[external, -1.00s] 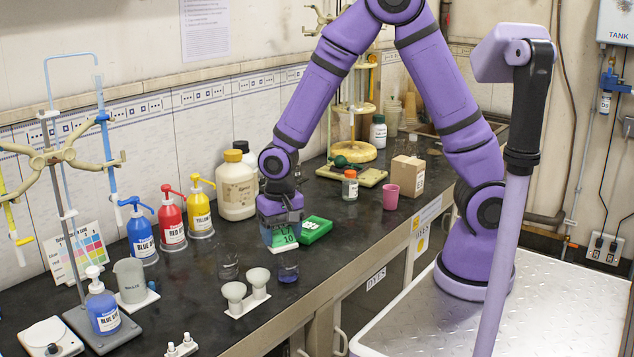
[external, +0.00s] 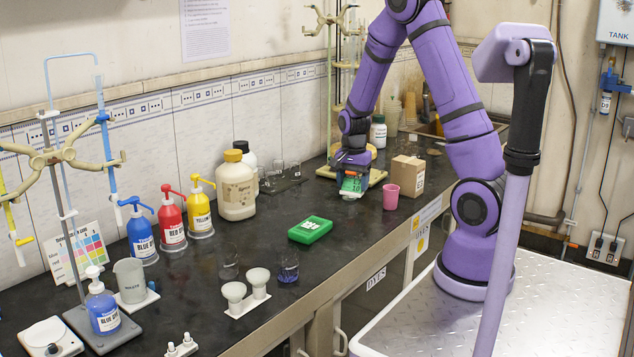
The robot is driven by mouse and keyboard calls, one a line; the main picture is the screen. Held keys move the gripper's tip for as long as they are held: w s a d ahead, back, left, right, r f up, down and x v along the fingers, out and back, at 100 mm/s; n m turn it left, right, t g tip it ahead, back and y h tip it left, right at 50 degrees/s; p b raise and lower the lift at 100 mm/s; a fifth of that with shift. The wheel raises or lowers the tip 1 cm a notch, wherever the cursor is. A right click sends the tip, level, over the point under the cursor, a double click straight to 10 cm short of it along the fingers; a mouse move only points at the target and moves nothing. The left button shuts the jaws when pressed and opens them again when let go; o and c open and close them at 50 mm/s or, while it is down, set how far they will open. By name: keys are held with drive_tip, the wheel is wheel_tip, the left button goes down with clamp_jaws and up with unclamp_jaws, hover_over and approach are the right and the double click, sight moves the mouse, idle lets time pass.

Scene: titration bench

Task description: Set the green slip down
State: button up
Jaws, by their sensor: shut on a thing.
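The green slip (external: 351,184) shows just below my gripper (external: 352,172), towards the back of the bench. My gripper points down and is shut on the slip. The slip's print is too small to read here. I cannot tell whether its lower edge touches anything.
The small jar is mostly or wholly hidden behind the slip and gripper. A pink cup (external: 391,196) and a brown box (external: 407,175) stand to the right. A green case (external: 310,229) lies nearer on the black bench (external: 345,225), with bare bench around it. A stand with a yellowish base (external: 377,176) is behind.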

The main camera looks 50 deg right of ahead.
drive_tip(key=s+d+m, duration=0.3)
drive_tip(key=s+d, duration=0.1)
drive_tip(key=d, duration=0.5)
drive_tip(key=f, duration=1)
drive_tip(key=shift+w+a+f, duration=0.1)
drive_tip(key=shift+w+f, duration=0.1)
drive_tip(key=shift+f, duration=0.15)
drive_tip(key=shift+w+f, duration=0.15)
drive_tip(key=shift+w, duration=0.05)
hover_over(350, 215)
drive_tip(key=shift+f, duration=0.75)
drive_tip(key=shift+w+f, duration=0.1)
drive_tip(key=shift+f, duration=1.65)
drive_tip(key=shift+f, duration=0.15)
drive_tip(key=o, duration=0.9)
